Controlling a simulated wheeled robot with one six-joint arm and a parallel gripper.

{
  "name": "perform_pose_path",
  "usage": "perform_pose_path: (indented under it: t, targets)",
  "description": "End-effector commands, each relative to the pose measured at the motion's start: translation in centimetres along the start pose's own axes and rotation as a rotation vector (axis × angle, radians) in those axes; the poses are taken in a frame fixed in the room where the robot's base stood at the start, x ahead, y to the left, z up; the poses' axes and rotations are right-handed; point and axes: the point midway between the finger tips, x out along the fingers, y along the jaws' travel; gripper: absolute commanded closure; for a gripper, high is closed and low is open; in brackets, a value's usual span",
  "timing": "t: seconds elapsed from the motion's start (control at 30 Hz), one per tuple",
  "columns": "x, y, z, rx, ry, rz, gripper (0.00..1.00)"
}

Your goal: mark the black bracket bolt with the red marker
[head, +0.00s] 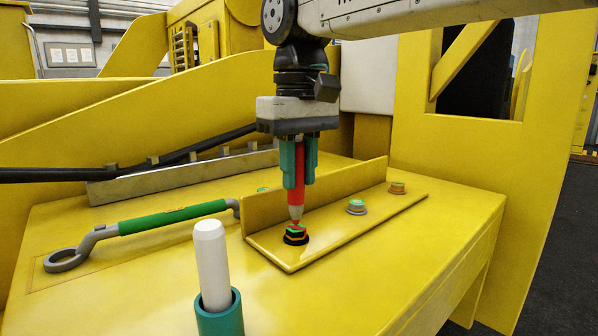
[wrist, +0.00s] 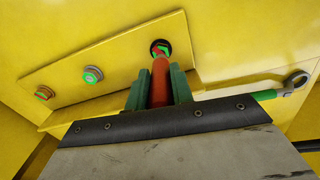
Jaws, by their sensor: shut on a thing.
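My gripper (head: 299,165) is shut on the red marker (head: 296,196), which points down, nearly upright. In the wrist view the marker (wrist: 160,82) sits between the two teal fingers (wrist: 158,88). The black bracket bolt (head: 296,235) is at the near left end of the yellow bracket (head: 350,229), with green and orange-red marks on top. The marker's tip is at or just above the bolt's top; I cannot tell whether they touch. In the wrist view the black bolt (wrist: 160,48) is partly hidden by the marker.
A grey bolt (head: 356,207) and a brown bolt (head: 397,188) stand farther along the bracket. A green-handled wrench (head: 172,218) lies to the left. A white marker (head: 211,262) stands in a teal holder (head: 219,314) in front. The bracket's upright wall (head: 340,185) runs behind the bolts.

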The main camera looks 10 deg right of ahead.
Motion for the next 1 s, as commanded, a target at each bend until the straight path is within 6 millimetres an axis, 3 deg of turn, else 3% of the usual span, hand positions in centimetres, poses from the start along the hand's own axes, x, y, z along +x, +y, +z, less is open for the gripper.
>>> perform_pose_path:
  t: [0.7,1.0]
  targets:
    - [-4.4,0.0,0.0,0.000,0.001,0.000,1.00]
    - [-5.3,0.0,0.0,0.000,0.000,0.000,1.00]
